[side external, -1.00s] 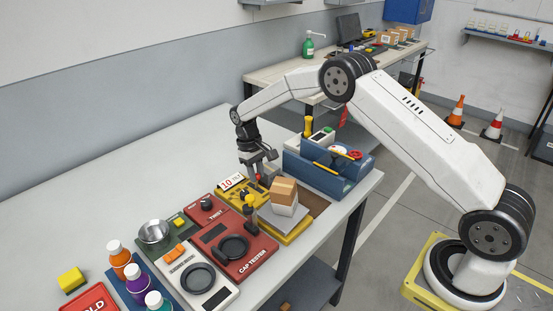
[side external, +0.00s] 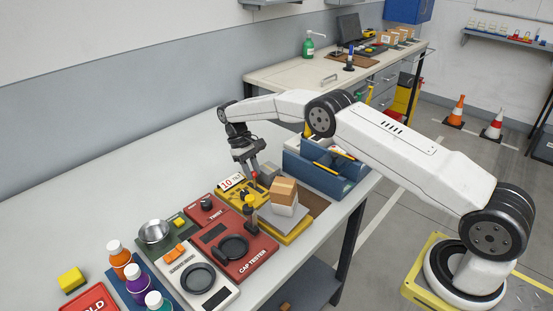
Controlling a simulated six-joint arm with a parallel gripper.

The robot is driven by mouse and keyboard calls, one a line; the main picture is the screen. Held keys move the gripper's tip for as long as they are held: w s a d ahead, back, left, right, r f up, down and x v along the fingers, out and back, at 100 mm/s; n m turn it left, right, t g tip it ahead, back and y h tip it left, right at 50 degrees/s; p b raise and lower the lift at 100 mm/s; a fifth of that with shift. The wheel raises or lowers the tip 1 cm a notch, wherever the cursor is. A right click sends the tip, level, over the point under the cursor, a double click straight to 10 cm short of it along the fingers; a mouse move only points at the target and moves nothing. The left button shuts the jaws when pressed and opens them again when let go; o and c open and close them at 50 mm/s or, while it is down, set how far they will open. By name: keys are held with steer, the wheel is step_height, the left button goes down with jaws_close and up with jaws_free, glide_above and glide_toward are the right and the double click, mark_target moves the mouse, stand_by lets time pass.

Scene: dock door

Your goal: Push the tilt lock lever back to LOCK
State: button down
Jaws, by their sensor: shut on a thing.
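The tilt lock lever (side external: 254,176) shows as a small red knob above a yellow fixture (side external: 232,195). The fixture bears a white card marked "10" (side external: 230,182). My gripper (side external: 256,172) reaches down from the upper left, tilted, with its fingers shut at the lever's red knob. The lever's lower part and any LOCK marking are too small or hidden to read. A brown and white box (side external: 284,194) sits on a grey plate just right of the fixture.
A blue tote (side external: 325,170) with tools is behind to the right. The table's left rear is clear.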

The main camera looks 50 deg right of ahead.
mark_target(249, 184)
stand_by(0.6)
steer(key=shift+c, duration=2.4)
jaws_free()
steer(key=shift+w+r, duration=0.2)
steer(key=shift+w, duration=0.05)
steer(key=shift+v, duration=1.2)
step_height(249, 184, up, 7)
steer(key=shift+a+r, duration=0.1)
steer(key=shift+r, duration=0.15)
